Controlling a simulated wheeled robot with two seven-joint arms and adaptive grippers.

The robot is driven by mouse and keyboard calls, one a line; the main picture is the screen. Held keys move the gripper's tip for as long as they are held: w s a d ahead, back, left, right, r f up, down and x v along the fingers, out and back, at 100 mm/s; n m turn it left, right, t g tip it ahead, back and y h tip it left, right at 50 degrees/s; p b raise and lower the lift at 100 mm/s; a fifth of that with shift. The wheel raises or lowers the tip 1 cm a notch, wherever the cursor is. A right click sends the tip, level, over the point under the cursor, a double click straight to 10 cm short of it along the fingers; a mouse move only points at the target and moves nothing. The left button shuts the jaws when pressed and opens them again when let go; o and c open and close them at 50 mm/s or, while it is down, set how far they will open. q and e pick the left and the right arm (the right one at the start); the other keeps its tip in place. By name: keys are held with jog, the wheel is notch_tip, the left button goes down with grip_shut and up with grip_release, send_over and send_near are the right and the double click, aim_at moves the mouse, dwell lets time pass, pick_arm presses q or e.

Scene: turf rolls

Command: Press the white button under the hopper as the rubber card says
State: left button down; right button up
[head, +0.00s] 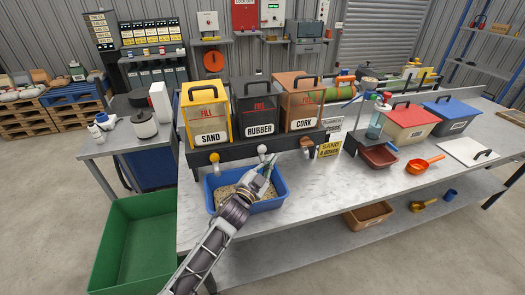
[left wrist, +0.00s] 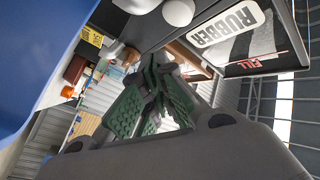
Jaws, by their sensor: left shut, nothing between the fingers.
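The black rubber hopper (head: 258,108) stands in the middle of the rack, between the yellow sand hopper (head: 207,115) and the orange cork hopper (head: 302,103). The round white button (head: 262,150) is on the rack front below it. In the left wrist view, a white rounded knob (left wrist: 178,12) shows near the RUBBER label. The white rubber card (head: 334,127) stands behind a yellow "SAND 4 DOSES" card (head: 329,149); its dose line is too small to read surely. My left gripper (head: 267,171) is shut and empty, just below the white button, with green pads (left wrist: 152,95). Contact is not visible. My right gripper is out of view.
A blue tray (head: 280,194) with pale granules lies beneath my left gripper. An orange knob (head: 214,157) and a brown knob (head: 305,142) flank the white button.

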pick_arm(q)
jog(key=shift+s+d, duration=0.25)
jog(key=shift+s, duration=0.5)
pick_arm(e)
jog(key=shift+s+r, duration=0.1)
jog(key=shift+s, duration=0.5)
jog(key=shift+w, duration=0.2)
